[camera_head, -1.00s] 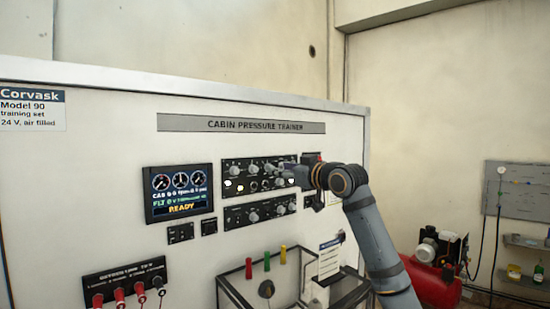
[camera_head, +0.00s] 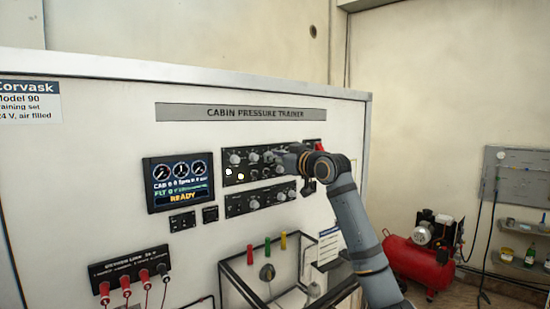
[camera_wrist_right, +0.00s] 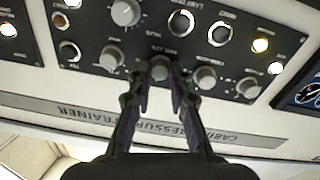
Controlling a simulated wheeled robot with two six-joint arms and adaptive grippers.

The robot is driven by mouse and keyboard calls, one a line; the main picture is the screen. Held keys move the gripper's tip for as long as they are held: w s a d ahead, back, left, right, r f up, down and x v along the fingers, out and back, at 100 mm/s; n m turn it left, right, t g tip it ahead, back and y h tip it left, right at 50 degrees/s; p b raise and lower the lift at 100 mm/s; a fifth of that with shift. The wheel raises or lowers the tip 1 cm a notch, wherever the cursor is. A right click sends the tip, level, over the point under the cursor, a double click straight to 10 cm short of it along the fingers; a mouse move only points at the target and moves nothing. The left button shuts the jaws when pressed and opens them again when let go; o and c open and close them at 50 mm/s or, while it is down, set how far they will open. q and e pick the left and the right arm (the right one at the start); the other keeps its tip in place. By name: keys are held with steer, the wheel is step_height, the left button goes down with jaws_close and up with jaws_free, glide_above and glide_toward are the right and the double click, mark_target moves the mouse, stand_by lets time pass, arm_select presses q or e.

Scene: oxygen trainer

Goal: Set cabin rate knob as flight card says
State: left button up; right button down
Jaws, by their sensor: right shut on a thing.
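The upper knob panel (camera_head: 232,180) is on the white trainer wall, with grey knobs and lit lamps. My right gripper (camera_head: 275,157) reaches it from the right and hides part of its upper row. In the right wrist view, which shows the panel upside down, my right gripper (camera_wrist_right: 160,76) is shut on a grey knob (camera_wrist_right: 160,69), one finger on each side. The label by this knob is too small to read surely. My left gripper is not in view.
A display reading READY (camera_head: 178,183) is left of the panel. A lower knob panel (camera_head: 260,200) sits just below. Other knobs (camera_wrist_right: 204,78) stand close beside the held one. A black-framed tray (camera_head: 240,288) juts out below. A red compressor (camera_head: 425,262) stands at right.

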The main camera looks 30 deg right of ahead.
steer(key=shift+m, duration=0.3)
steer(key=shift+f+m+b, duration=0.1)
steer(key=shift+m+b, duration=0.95)
steer(key=shift+m, duration=3.05)
steer(key=c, duration=1.2)
jaws_free()
steer(key=shift+w, duration=0.1)
